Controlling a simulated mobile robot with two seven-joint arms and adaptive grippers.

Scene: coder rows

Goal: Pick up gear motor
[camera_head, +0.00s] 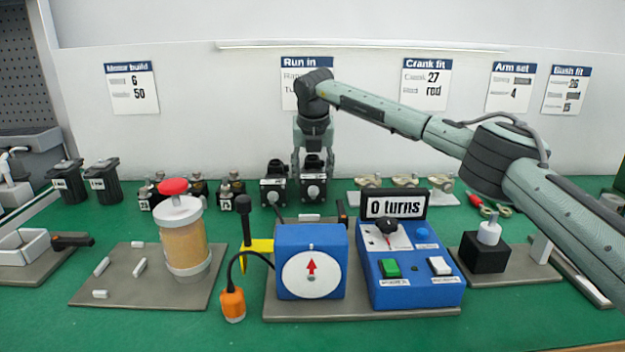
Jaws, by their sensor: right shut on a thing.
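My right gripper (313,163) points down at the back of the bench, its arm coming in from the right. It is shut on a black gear motor (314,190) with a pale round face, one finger on each side of the motor's upper part. Whether the motor touches the bench is hard to tell. A similar black motor (272,190) stands just to its left. Smaller dark motors with brass-coloured tops (231,187) stand further left. My left gripper is not in view.
In front stand a blue box with a red arrow dial (311,262) and a blue control box (415,280) under a "0 turns" display (394,206). A red-capped jar (184,240) stands left. Pale parts on a rack (405,183) lie right of the gripper.

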